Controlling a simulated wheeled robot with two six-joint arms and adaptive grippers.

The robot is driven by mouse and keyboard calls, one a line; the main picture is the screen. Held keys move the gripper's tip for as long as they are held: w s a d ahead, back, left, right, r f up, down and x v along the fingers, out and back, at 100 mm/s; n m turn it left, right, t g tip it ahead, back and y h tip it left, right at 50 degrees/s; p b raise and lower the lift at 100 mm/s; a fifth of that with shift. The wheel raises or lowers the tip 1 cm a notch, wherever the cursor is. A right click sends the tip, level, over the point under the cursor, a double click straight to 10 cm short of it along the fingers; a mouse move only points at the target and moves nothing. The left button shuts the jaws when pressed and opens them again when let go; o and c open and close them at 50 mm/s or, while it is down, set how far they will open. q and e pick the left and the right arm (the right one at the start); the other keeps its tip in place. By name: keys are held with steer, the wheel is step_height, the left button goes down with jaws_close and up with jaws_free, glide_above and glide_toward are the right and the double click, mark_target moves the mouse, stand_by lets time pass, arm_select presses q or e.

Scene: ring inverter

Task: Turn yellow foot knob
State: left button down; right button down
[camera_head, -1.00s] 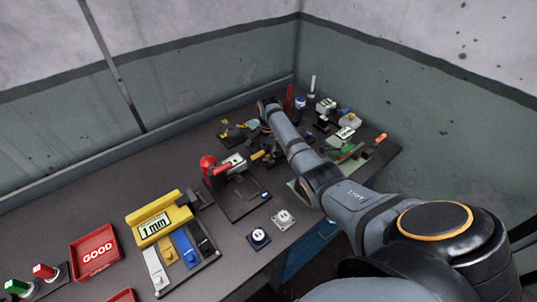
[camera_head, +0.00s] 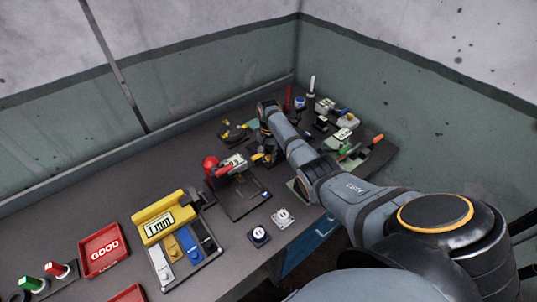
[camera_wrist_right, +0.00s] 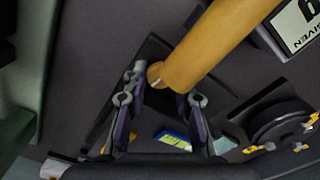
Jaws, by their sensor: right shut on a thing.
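A yellow-orange cylindrical knob (camera_wrist_right: 215,45) crosses the upper part of the right wrist view. Its near end lies between the fingers of my right gripper (camera_wrist_right: 162,95), which is shut on it. In the head view my right arm reaches over the bench to the far side, and the right gripper there (camera_head: 267,148) is small and partly hidden by the arm. A small yellow-orange part (camera_head: 258,156) shows beside it. My left gripper is not in view.
A red-handled device (camera_head: 211,166) stands left of my gripper. Several small objects crowd the right corner by the wall. The back left bench is clear.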

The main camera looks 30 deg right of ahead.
mark_target(268, 156)
steer(key=shift+w, duration=0.1)
steer(key=c, duration=1.1)
jaws_free()
steer(key=shift+o, duration=0.2)
step_height(268, 156, up, 12)
steer(key=shift+c, duration=0.3)
